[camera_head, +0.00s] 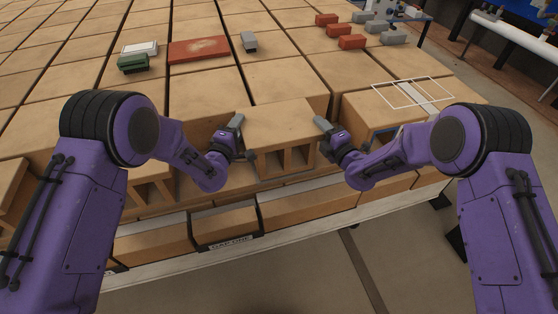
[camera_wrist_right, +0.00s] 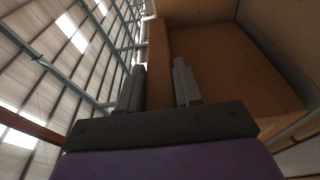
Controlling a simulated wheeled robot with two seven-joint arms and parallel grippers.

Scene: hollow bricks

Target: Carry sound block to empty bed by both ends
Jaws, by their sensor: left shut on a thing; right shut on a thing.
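A tan hollow block (camera_head: 280,122) with square openings in its front sits between my two grippers at the front edge of the stack. My left gripper (camera_head: 236,124) is shut on its left end. My right gripper (camera_head: 322,126) is shut on its right end. In the right wrist view the right gripper's fingers (camera_wrist_right: 158,88) stand either side of a tan block wall (camera_wrist_right: 158,60). I cannot tell whether the block is clear of what lies under it. A thin white outline (camera_head: 378,88) marks a place at the right, partly over a grey strip.
Rows of tan blocks (camera_head: 285,80) fill the stack behind. A red slab (camera_head: 198,50), a green-and-white object (camera_head: 133,62) and a grey piece (camera_head: 249,41) lie on top. Red bricks (camera_head: 352,42) and grey pieces stand at the back right. Open floor shows at the right.

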